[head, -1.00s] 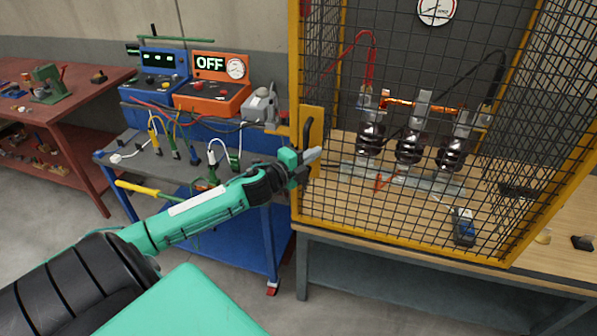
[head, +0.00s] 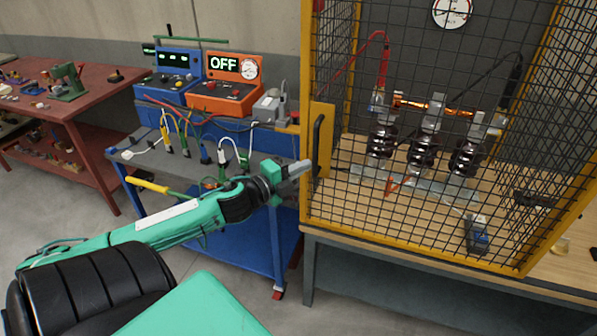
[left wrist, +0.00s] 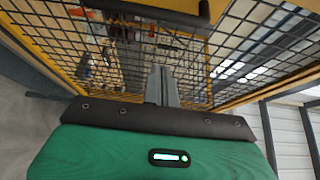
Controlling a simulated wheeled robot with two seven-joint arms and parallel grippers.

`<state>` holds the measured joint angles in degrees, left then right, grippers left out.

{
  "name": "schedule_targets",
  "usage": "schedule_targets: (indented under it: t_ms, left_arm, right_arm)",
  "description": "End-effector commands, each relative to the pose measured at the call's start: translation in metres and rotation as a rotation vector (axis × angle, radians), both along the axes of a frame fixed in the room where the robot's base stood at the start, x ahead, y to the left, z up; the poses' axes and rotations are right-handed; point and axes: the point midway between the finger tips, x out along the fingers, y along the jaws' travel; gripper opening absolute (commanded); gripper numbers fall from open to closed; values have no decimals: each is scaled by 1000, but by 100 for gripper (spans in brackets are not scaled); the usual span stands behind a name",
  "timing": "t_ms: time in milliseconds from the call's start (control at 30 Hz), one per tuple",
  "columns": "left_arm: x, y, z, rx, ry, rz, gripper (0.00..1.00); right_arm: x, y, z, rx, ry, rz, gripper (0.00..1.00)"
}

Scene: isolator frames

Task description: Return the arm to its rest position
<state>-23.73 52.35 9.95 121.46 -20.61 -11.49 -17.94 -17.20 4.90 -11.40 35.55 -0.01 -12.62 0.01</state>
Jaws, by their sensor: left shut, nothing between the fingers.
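My left gripper (head: 299,168) is shut and empty. In the head view its fingertips are just left of the black door handle (head: 319,146) of the yellow mesh cage (head: 311,200), and I see no grip on the handle. In the left wrist view the shut fingers (left wrist: 162,85) point toward the cage mesh, with a dark bar across the top. My left arm (head: 165,222) reaches in from the lower left, in front of the blue trolley. My right gripper is not in view.
The blue trolley (head: 262,243) carries an orange unit (head: 220,97) reading OFF, a blue unit (head: 165,90) and several cables. Insulators (head: 422,155) stand inside the cage on a wooden bench. A red table (head: 85,115) is at the left. Grey floor (head: 60,210) shows between.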

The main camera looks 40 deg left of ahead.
Motion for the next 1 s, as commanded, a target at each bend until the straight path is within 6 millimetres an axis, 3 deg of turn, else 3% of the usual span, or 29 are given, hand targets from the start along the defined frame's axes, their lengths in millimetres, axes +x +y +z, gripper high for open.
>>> schedule_targets:
  t_ms: [433,567,667,833,1000]
  left_arm:
    - [-8,1,0,-1,1,1,0]
    - [-6,14,-21,-33,32,35,0]
    - [-5,39,-65,-99,98,105,0]
    - [-20,84,-183,-271,265,271,0]
    - [-59,102,-308,-440,435,428,0]
  right_arm:
    - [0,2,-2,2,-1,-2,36]
    - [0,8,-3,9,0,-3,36]
    - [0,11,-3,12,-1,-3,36]
    - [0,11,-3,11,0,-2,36]
    - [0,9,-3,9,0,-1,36]
